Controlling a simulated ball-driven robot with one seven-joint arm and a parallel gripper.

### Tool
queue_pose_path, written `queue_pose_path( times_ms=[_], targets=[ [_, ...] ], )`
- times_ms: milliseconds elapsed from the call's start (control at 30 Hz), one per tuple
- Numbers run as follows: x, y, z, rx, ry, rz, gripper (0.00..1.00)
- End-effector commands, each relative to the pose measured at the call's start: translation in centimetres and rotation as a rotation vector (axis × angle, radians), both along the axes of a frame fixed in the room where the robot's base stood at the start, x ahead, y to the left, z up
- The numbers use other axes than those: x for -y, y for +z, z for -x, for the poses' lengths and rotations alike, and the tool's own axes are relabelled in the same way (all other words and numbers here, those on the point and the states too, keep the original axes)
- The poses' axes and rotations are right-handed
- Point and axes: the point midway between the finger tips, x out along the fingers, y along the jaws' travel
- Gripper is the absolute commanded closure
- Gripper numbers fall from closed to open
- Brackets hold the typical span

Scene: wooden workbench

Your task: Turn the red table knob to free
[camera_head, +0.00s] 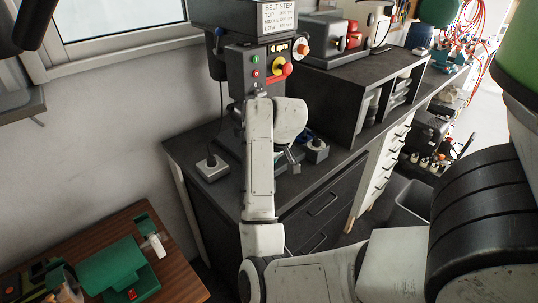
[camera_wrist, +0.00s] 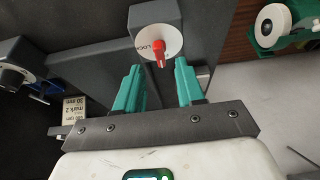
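The red knob (camera_wrist: 158,50) sits on a round white dial (camera_wrist: 145,44) on a dark grey block in the wrist view. Its red pointer extends toward the bottom of that picture. The lettering on the dial's left side appears upside down and seems to read LOCK; no other word is legible. My gripper (camera_wrist: 158,72) is open, with its two teal fingers apart. The fingertips lie left and right of the knob's lower end in the picture. I cannot tell whether either touches it. I cannot make out this knob in the head view.
The drill press head (camera_head: 262,72) has buttons and a red knob on yellow (camera_head: 287,68). A green machine (camera_head: 117,268) stands on the brown table at lower left.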

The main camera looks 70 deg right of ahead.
Motion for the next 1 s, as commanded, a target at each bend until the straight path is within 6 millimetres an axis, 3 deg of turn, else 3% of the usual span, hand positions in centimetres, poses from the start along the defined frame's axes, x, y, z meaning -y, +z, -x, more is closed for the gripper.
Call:
queue_pose_path(
  times_ms=[67,200,600,733,1000],
  targets=[
    [-0.3,2.0,0.6,0.005,-0.003,0.004,0.62],
    [0.2,3.1,0.5,0.015,-0.009,0.022,0.62],
    [-1.0,4.1,1.2,0.005,0.003,-0.005,0.62],
    [-1.2,5.9,1.9,0.003,0.0,0.002,0.62],
    [-1.4,6.5,2.3,0.0,0.001,0.0,0.62]
  ],
)
